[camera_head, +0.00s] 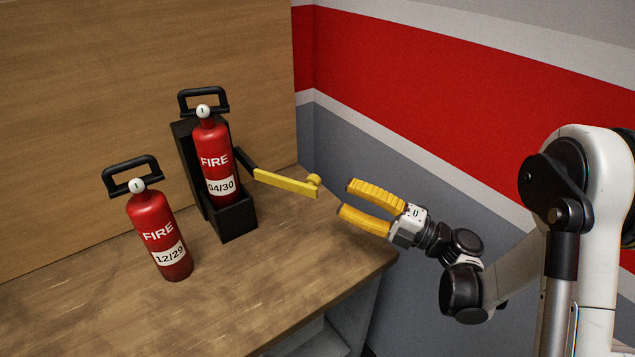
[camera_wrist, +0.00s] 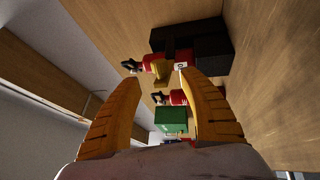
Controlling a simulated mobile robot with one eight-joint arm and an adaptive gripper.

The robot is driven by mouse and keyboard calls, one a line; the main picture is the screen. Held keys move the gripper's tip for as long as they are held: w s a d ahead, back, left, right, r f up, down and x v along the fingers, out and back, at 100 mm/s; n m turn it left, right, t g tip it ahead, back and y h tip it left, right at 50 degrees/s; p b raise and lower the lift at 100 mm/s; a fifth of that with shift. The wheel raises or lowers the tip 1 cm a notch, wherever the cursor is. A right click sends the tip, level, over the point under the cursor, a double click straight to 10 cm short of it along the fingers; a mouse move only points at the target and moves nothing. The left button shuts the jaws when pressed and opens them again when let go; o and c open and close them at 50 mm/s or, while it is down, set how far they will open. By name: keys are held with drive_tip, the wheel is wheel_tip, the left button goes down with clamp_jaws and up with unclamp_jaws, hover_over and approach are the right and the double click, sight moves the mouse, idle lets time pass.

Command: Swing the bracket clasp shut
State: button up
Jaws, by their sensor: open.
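The black bracket (camera_head: 236,218) stands on the wooden bench, holding a red fire extinguisher (camera_head: 211,150) labelled 04/30. Its clasp (camera_head: 285,183), a yellow bar on a black hinge arm, stands swung out to the right, with a rounded knob at its free end. The front of the extinguisher is uncovered. My gripper (camera_head: 345,199) is open and empty to the right of the knob, apart from it, fingers pointing left. In the wrist view, the bracket (camera_wrist: 198,45) and extinguisher show beyond my fingertips, with a yellow piece (camera_wrist: 161,76) between them that looks like the clasp.
A second red extinguisher (camera_head: 157,235), labelled 12/29, stands free on the bench (camera_head: 290,270) to the left of the bracket. A wooden panel (camera_head: 130,90) rises behind. A green box (camera_wrist: 171,119) shows in the wrist view. The bench front is clear.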

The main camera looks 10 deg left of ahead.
sight(313, 182)
drive_tip(key=b+x, duration=0.1)
drive_tip(key=x, duration=0.8)
drive_tip(key=shift+d, duration=0.1)
clamp_jaws()
